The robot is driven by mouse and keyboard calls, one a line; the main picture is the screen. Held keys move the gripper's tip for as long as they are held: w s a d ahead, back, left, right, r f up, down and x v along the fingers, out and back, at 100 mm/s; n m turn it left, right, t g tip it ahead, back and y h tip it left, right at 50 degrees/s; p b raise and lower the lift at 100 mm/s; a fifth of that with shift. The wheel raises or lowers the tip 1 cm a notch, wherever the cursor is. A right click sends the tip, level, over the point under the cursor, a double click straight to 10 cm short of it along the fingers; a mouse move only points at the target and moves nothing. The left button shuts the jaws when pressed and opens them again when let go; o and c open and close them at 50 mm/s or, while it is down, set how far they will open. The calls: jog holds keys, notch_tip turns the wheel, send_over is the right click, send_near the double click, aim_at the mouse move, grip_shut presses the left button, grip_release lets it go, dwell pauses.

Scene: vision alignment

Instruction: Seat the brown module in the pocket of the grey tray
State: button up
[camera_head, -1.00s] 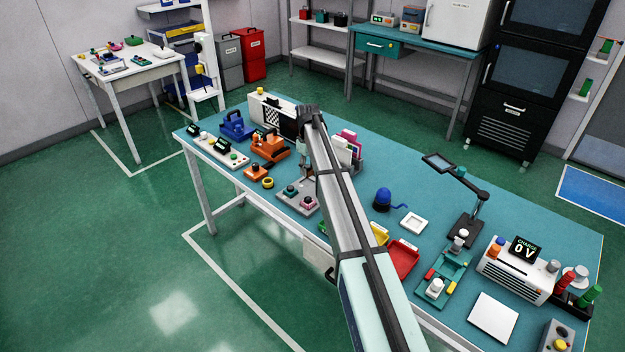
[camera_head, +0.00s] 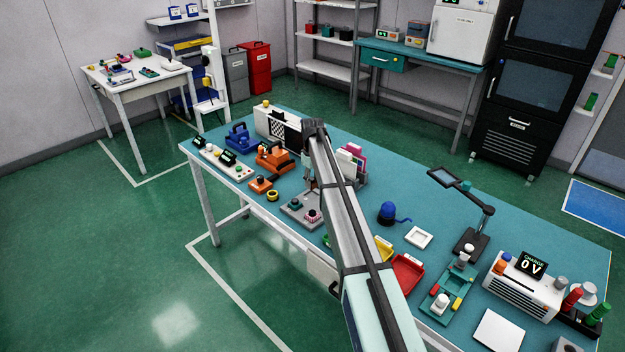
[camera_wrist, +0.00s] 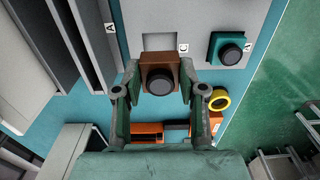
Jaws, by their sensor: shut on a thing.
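The brown module (camera_wrist: 172,59), a block with a round black knob, sits between the fingertips of my gripper (camera_wrist: 159,76) in the wrist view. My gripper is shut on it. The grey tray (camera_wrist: 150,14) lies just beyond, with a square pocket (camera_wrist: 160,42) beside a "C" label. The module covers the near part of this pocket; its height above the tray is unclear. A teal module (camera_wrist: 228,62) with a black knob stands right of the pocket. In the head view my gripper (camera_head: 309,183) is over the tray (camera_head: 296,213), and my arm hides much there.
A yellow ring (camera_wrist: 220,99) lies close right of my gripper in the wrist view. Orange items (camera_head: 260,184) and an orange device (camera_head: 275,157) stand left of the tray. Upright coloured folders (camera_head: 352,160) stand behind my arm. Table surface beyond the folders is clear.

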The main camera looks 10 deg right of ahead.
aim_at(312, 197)
jog(key=shift+f+b, duration=0.65)
jog(key=shift+f, duration=1.85)
jog(key=o, duration=1.2)
notch_tip(312, 197, up, 12)
